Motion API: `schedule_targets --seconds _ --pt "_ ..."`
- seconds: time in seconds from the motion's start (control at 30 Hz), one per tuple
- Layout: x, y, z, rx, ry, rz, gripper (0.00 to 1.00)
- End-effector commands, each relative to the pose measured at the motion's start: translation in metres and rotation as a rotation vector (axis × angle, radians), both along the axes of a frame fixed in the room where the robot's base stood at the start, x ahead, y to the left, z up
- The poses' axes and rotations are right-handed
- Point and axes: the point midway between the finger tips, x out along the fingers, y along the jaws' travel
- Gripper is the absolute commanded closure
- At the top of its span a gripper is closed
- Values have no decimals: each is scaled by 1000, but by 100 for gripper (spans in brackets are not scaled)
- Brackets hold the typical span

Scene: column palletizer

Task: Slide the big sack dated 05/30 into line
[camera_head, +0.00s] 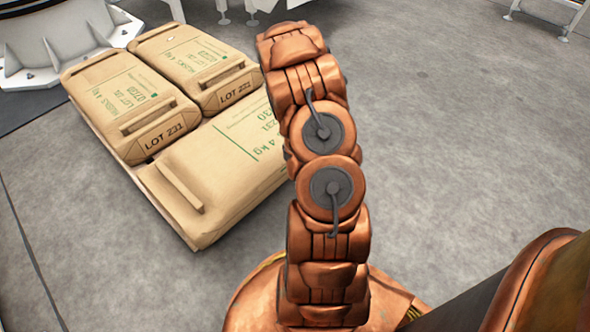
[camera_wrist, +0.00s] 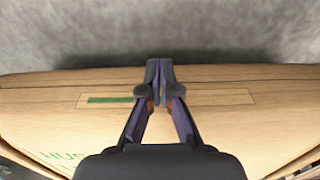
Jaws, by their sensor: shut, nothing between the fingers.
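The big sack (camera_head: 215,175) lies flat at the front right of a low pallet. Its green print is partly hidden behind my arm; I can read "231", "30" and "4 kg", so the full date is not readable. In the wrist view, my gripper (camera_wrist: 160,75) is shut and empty at the far edge of a tan sack (camera_wrist: 60,115) with a green bar and partial green letters. Whether the fingertips touch the sack, I cannot tell. In the head view my gripper is hidden behind my arm.
Two smaller sacks, one at left (camera_head: 125,100) and one at the back (camera_head: 195,65), lie beside the big sack, both marked LOT 231. The pallet (camera_head: 160,208) edge shows at front left. A white machine base (camera_head: 85,45) stands behind. Grey floor (camera_head: 460,130) at right is clear.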

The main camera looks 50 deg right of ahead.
Motion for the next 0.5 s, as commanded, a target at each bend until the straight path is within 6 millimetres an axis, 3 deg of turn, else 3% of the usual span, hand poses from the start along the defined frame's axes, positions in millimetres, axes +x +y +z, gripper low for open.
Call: schedule_targets --seconds 0.03,0.33,0.5 --pt "-1 1 -13 3 2 -1 100" --pt "-1 2 -67 5 4 1 100" --pt "13 -1 -63 -3 1 2 100"
